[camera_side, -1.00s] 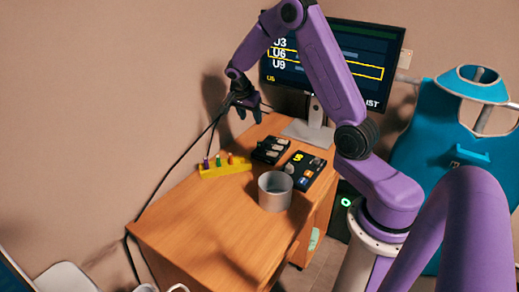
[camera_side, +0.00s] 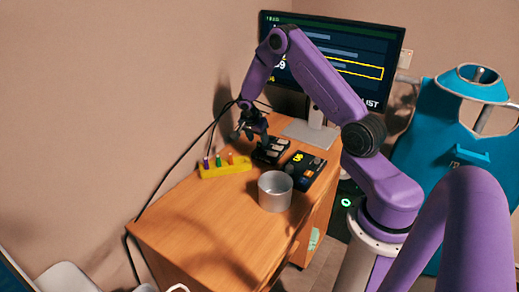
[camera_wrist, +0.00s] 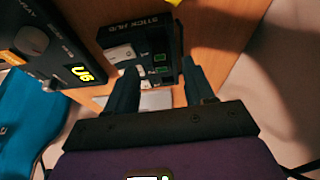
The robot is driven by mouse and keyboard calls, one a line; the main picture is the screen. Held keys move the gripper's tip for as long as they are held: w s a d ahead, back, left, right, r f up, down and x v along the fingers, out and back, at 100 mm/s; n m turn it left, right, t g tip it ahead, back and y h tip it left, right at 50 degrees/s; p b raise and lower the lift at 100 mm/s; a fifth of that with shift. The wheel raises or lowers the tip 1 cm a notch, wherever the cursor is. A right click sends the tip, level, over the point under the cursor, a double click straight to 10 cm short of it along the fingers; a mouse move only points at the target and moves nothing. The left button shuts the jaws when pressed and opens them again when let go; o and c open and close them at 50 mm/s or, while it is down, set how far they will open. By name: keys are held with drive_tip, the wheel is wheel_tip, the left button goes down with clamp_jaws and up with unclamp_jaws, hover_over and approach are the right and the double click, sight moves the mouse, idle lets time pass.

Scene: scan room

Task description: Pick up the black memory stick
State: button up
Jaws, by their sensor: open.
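The black stick hub (camera_side: 268,157), lettered STICK HUB in the wrist view (camera_wrist: 140,30), stands near the back of the desk with pale sticks on it. A white stick (camera_wrist: 121,54) lies at the hub's left in the wrist view. Beside it are dark slots with small green marks. I cannot make out a separate black memory stick against the black hub. My gripper (camera_side: 252,134) points down just above the hub. In the wrist view its fingers (camera_wrist: 160,82) are apart, on either side of the green-marked part, with nothing visibly held.
A black control box (camera_side: 306,168) with a yellow display stands right of the hub. A yellow rack (camera_side: 225,167) with coloured sticks is left of it. A grey metal cup (camera_side: 275,192) stands in front. The monitor (camera_side: 345,60) is behind. The desk's front left (camera_side: 195,225) is clear.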

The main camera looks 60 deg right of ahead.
sight(259, 142)
drive_tip(key=shift+x, duration=2.1)
drive_tip(key=shift+d, duration=0.1)
clamp_jaws()
drive_tip(key=shift+r, duration=0.2)
